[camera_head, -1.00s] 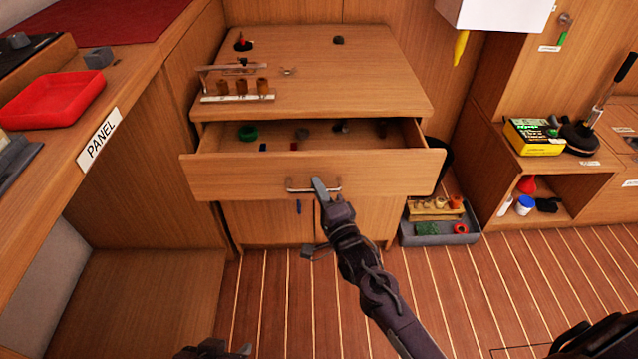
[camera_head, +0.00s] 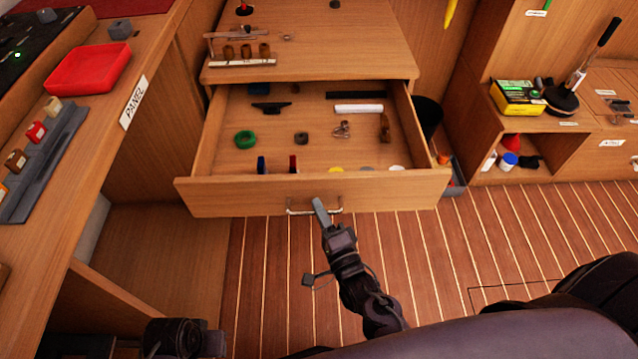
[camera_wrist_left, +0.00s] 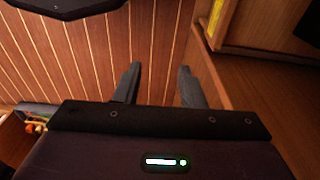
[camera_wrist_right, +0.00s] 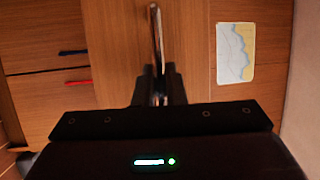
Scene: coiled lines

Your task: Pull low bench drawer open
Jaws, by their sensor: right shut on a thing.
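The low bench drawer (camera_head: 235,199) is pulled well out of the wooden bench (camera_head: 330,55), and its inside shows. My right gripper (camera_head: 320,209) is shut on the metal bar handle (camera_head: 296,211) at the middle of the drawer front. In the right wrist view the handle (camera_wrist_right: 155,35) runs up from between the fingers. My left gripper (camera_wrist_left: 156,85) is open and empty over the floor in the left wrist view. In the head view only part of my left arm shows at the bottom left.
Inside the drawer lie a green ring (camera_head: 245,139), a white roll (camera_head: 358,108), a black bar and several small items. A panel counter with a red tray (camera_head: 88,68) stands at the left. A dark bin (camera_head: 428,115) is right of the drawer. Striped floor (camera_head: 440,260) in front is clear.

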